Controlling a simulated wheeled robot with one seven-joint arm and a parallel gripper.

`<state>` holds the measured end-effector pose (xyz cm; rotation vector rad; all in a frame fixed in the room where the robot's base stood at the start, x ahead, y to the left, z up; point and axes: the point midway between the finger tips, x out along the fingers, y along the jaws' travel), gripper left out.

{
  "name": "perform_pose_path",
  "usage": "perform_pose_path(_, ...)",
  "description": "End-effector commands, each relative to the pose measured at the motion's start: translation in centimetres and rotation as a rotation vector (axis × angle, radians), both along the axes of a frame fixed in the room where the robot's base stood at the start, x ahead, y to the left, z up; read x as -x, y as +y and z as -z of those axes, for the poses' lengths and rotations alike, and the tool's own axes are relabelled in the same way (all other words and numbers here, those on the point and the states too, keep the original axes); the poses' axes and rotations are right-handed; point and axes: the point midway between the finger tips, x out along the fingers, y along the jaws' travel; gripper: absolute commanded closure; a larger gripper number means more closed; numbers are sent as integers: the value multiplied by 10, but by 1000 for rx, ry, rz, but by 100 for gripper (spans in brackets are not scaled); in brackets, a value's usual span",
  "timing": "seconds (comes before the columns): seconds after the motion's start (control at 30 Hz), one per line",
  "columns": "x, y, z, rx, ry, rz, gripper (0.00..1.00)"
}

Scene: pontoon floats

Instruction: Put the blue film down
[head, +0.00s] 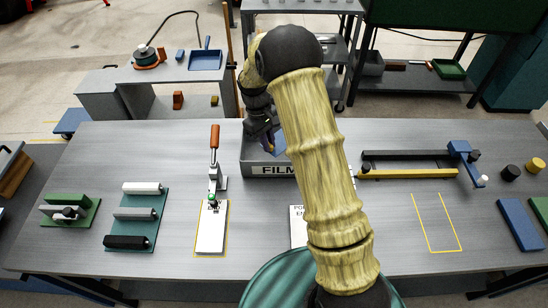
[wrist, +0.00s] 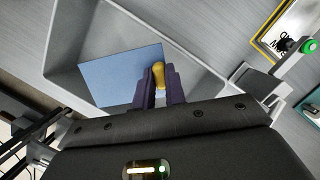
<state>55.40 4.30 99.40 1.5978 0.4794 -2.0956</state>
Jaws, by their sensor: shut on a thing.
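The blue film (wrist: 112,76) is a flat light-blue sheet with a yellow piece (wrist: 158,74) at its edge. My gripper (wrist: 160,88) has purple fingers shut on the film at the yellow piece. The sheet shows over the inside of a grey tray (wrist: 62,36); I cannot tell whether it touches the tray's floor. In the head view the tray, labelled FILM (head: 262,170), stands at the back middle of the table, with my gripper (head: 270,143) over it. My arm hides the tray's right part, and the film is hardly visible there.
A toggle clamp with an orange handle (head: 215,138) stands left of the tray, behind a white plate (head: 212,228). A black and yellow hinged frame (head: 410,165) lies to the right. A yellow outline (head: 437,222) on the table is empty. A green rack (head: 137,215) holds rollers at left.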

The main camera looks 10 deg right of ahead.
Motion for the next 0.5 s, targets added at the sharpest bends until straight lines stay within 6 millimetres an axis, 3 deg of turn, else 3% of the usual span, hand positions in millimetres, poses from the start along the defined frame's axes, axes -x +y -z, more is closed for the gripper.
perform_pose_path(0.23, 1, 2, 43, 1, 5, -4, 100)
perform_pose_path(0.5, 0, 3, 51, 0, 1, -5, 100)
